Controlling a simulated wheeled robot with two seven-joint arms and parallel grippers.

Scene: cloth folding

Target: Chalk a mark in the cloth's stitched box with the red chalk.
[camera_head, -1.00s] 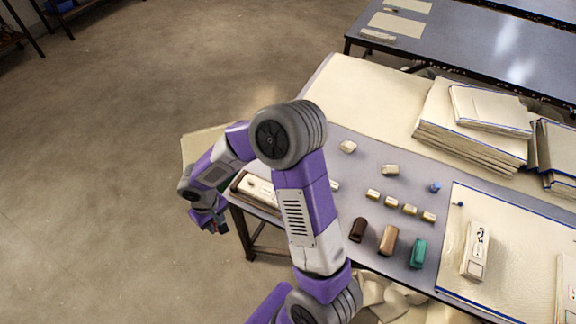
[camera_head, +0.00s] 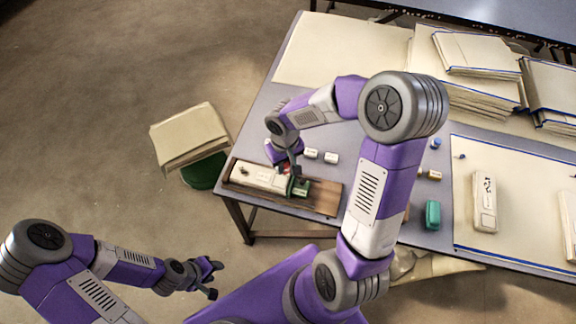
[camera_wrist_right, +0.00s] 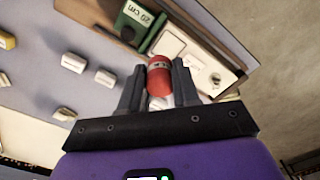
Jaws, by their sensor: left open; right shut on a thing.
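My right gripper (camera_head: 287,170) is low over the wooden tray at the table's left end. In the right wrist view it (camera_wrist_right: 158,88) is shut on the red chalk (camera_wrist_right: 160,76), a short red cylinder held between the fingertips. In the head view the chalk is mostly hidden by the fingers. A cream cloth (camera_head: 508,215) with a blue stitched border lies flat at the right of the table, apart from the gripper. I cannot make out a stitched box on it. My left gripper (camera_head: 211,278) is open and empty over the floor.
The wooden tray (camera_head: 328,197) holds a white case (camera_head: 256,177) and a green block (camera_wrist_right: 133,27) marked 20 cm. Small white blocks (camera_wrist_right: 104,77) lie beside it. A teal block (camera_head: 432,215) and white device (camera_head: 485,202) lie rightward. Folded cloth stacks (camera_head: 455,95) fill the back.

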